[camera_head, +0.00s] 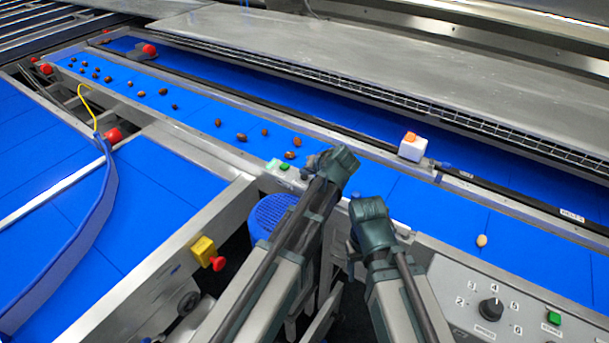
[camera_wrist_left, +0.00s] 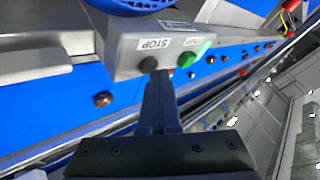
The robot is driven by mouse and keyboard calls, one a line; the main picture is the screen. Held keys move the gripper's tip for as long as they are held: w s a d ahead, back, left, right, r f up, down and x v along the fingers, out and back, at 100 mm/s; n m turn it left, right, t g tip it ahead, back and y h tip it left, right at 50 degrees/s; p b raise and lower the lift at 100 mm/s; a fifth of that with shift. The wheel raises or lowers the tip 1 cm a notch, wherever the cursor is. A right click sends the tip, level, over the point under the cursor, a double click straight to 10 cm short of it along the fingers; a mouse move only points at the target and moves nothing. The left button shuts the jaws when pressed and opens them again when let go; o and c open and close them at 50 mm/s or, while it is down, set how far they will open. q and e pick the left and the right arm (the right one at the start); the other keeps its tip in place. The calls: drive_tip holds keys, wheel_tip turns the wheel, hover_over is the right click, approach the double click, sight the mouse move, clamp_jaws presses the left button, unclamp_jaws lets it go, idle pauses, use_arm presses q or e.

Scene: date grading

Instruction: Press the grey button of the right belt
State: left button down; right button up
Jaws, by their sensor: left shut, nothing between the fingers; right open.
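A grey control box (camera_wrist_left: 125,55) with a STOP label, a second label and a green button (camera_wrist_left: 200,47) shows in the left wrist view. A dark grey button (camera_wrist_left: 148,65) sits below the STOP label. My left gripper (camera_wrist_left: 160,76) is shut and empty, its tips right by that grey button; I cannot tell whether they touch it. In the head view, my left gripper (camera_head: 310,163) is beside the box with its green button (camera_head: 284,167); the grey button is hidden there. My right gripper (camera_head: 353,250) is open, pointing down, its fingers mostly hidden by its wrist.
Brown dates (camera_head: 241,138) lie along the blue belt (camera_head: 200,120), with one pale date (camera_head: 482,241) further right. A white box with an orange top (camera_head: 412,147) stands beyond. A panel with a black knob (camera_head: 490,308) is at lower right, and a red stop button (camera_head: 217,263) at lower left.

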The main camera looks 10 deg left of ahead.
sight(306, 178)
use_arm(q)
drive_tip(key=shift+r, duration=0.15)
drive_tip(key=shift+r+p, duration=0.75)
drive_tip(key=shift+p, duration=0.15)
wheel_tip(306, 178, up, 5)
drive_tip(key=p, duration=0.5)
idle(0.5)
